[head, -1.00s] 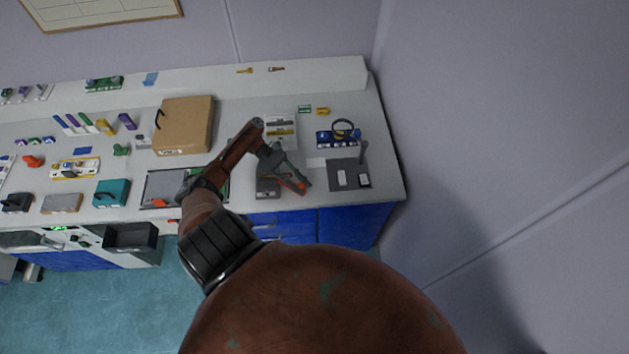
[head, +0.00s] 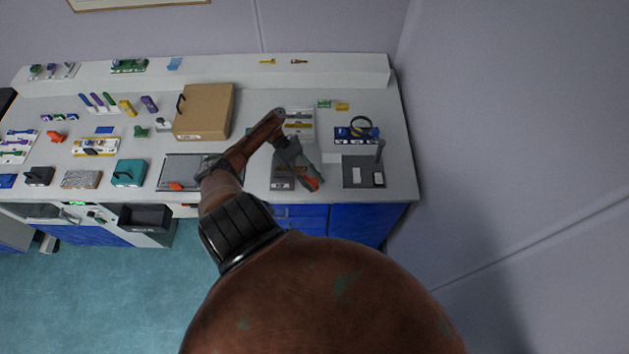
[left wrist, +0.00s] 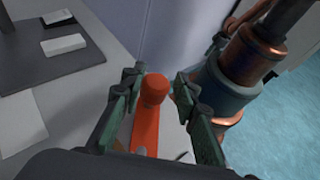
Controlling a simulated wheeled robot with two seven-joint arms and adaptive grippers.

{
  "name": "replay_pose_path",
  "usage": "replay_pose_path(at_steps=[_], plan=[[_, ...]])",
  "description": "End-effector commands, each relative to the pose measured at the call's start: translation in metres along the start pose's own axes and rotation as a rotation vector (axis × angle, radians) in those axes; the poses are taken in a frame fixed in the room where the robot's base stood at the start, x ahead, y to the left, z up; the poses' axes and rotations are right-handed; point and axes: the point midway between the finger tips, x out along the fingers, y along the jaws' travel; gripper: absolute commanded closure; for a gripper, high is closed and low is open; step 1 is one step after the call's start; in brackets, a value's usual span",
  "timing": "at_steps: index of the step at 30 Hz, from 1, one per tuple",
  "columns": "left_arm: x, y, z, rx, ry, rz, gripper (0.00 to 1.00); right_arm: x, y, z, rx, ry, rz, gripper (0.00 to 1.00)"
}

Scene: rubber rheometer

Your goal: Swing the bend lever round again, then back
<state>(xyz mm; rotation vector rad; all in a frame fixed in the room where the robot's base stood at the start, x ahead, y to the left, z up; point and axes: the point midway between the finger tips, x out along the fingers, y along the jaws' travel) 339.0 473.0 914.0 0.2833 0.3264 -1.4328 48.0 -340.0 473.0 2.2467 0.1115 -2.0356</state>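The bend lever (head: 313,184) is orange and sits at the right side of a grey bend fixture (head: 283,184) near the bench's front edge. In the left wrist view the lever (left wrist: 153,90) has a rounded orange end that stands between my left gripper's fingers. My left gripper (head: 309,178) reaches down over the fixture and covers part of it. In the left wrist view the fingers of this gripper (left wrist: 160,88) are spread, one on each side of the lever end. A narrow gap shows on the right; contact on the left is unclear. My right gripper is out of view.
A dark grey plate (head: 354,180) with white blocks and an upright post lies to the right. Behind it is a blue rack (head: 357,135) with a black ring. A brown box (head: 204,111) stands to the left. A wall closes the right side.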

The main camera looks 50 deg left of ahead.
Motion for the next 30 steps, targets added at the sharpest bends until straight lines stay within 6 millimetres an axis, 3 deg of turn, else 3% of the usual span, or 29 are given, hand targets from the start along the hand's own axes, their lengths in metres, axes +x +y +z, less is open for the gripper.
replay_pose_path(at_steps=[4,14,19,30], plan=[[0.001,0.001,0.001,0.001,-0.001,0.000,0.60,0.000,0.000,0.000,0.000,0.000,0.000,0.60],[-0.002,0.003,0.001,0.003,-0.002,0.002,0.60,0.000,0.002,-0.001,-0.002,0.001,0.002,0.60],[-0.023,0.003,0.001,0.003,-0.001,0.004,0.60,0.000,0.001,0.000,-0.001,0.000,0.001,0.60],[-0.096,0.004,0.002,0.001,-0.002,0.005,0.60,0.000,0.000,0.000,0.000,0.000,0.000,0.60]])
